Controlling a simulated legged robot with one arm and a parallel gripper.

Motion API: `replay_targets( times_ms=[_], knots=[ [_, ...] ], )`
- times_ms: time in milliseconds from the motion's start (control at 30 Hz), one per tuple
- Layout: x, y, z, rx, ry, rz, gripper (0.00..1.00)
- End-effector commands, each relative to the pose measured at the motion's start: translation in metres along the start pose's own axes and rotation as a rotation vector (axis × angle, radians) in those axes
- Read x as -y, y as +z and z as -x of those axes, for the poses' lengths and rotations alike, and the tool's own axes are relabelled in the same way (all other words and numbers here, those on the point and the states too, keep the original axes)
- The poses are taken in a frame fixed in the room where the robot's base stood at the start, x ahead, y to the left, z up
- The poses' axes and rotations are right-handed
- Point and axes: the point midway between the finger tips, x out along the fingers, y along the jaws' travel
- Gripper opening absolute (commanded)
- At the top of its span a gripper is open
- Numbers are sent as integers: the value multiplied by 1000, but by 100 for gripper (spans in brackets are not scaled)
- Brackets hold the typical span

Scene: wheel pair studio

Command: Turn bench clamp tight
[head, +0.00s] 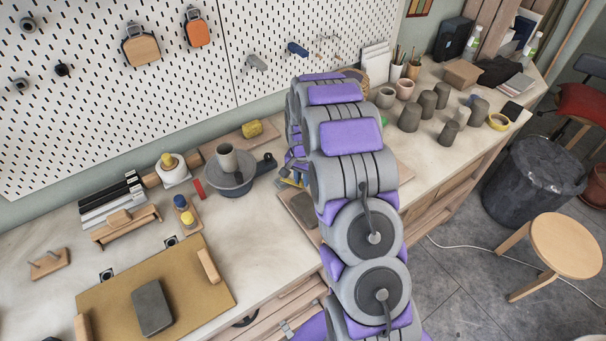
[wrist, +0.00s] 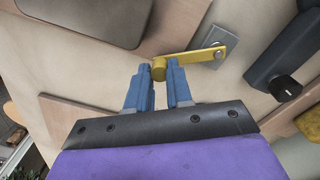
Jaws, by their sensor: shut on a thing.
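The bench clamp shows in the wrist view as a yellow crank arm (wrist: 205,54) that runs from a metal pivot plate at its right end to a round yellow knob (wrist: 159,70) at its left end. My gripper (wrist: 165,72) has its two blue fingers on either side of the knob and is shut on it. In the head view my own arm hides most of the clamp. Only a bit of my gripper (head: 292,172) shows beside the arm, near a dark flat plate on the bench.
A grey bowl-like wheel (head: 231,174) with a cup on it stands left of my arm. Several dark cups (head: 428,104) stand to the right. A gold board (head: 190,290) with a dark block lies at front left. A stool (head: 565,245) and a bin stand on the floor at right.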

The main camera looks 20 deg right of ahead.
Motion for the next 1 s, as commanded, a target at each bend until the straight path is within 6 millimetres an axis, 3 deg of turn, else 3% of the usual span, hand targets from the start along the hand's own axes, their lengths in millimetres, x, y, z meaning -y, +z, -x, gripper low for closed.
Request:
replay_targets(
  times_ms=[533, 567, 600, 833, 1000],
  knots=[
    [1, 2, 0, 0, -1, -26, 0],
    [1, 2, 0, 0, -1, -27, 21],
    [1, 2, 0, 0, -1, -26, 25],
    [0, 2, 0, 0, -1, -26, 46],
    [0, 2, 0, 0, -1, -26, 46]
  ],
)
